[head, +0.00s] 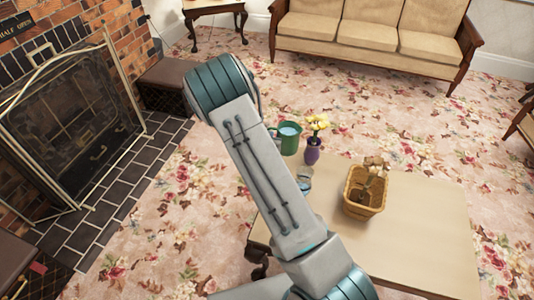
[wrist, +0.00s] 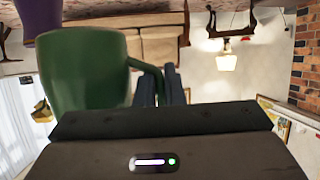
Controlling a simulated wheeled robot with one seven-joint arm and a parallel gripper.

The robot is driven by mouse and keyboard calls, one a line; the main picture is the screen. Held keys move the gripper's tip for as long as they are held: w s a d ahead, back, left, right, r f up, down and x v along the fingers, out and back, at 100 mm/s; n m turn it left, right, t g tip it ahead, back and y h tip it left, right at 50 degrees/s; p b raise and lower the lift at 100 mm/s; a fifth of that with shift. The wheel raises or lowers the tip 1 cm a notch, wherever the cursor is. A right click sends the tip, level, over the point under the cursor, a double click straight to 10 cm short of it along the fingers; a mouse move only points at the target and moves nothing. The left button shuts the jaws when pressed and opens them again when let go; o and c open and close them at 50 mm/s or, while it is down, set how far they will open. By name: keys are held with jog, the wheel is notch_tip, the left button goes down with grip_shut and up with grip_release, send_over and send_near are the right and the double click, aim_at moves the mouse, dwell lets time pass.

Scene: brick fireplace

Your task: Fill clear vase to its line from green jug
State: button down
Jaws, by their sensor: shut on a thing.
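The green jug (head: 288,145) is near the table's far left corner in the head view, looks about upright, and has pale water inside. Its green side fills the left of the wrist view (wrist: 85,75), and its handle runs between my gripper's dark fingers (wrist: 160,88). My gripper is shut on that handle; the arm hides the gripper in the head view. The clear vase (head: 305,183) stands on the table just right of my arm, nearer than the jug and partly covered by the arm. It seems to hold bluish water low down; its line is too small to see.
A purple vase (head: 312,155) with yellow flowers stands close to the jug and clear vase. A wicker basket (head: 362,209) with brown contents is right of them on the table (head: 430,230). The table's right side is bare. A fireplace screen (head: 75,115) stands left.

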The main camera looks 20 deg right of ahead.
notch_tip(320, 180, down, 8)
jog(key=s+m+g+h, duration=0.1)
jog(key=m+g+h, duration=0.3)
jog(key=m+h, duration=0.1)
jog(key=shift+a+m, duration=0.35)
jog(key=shift+m, duration=0.05)
jog(key=shift+r, duration=0.15)
jog(key=shift+s+d+r+p, duration=0.1)
jog(key=shift+r+p, duration=0.25)
jog(key=shift+r, duration=0.1)
jog(key=shift+r, duration=0.35)
jog(key=shift+s+r+p, duration=0.1)
jog(key=shift+r+p, duration=0.2)
jog(key=shift+r, duration=0.05)
jog(key=shift+s+d+r+m, duration=0.15)
jog(key=shift+r+m, duration=0.15)
jog(key=shift+r, duration=0.35)
jog(key=shift+s+r+p, duration=0.1)
jog(key=shift+r+p, duration=0.2)
jog(key=shift+p, duration=0.1)
jog(key=shift+s+d+r, duration=0.1)
jog(key=shift+s+r, duration=0.05)
jog(key=shift+r, duration=0.5)
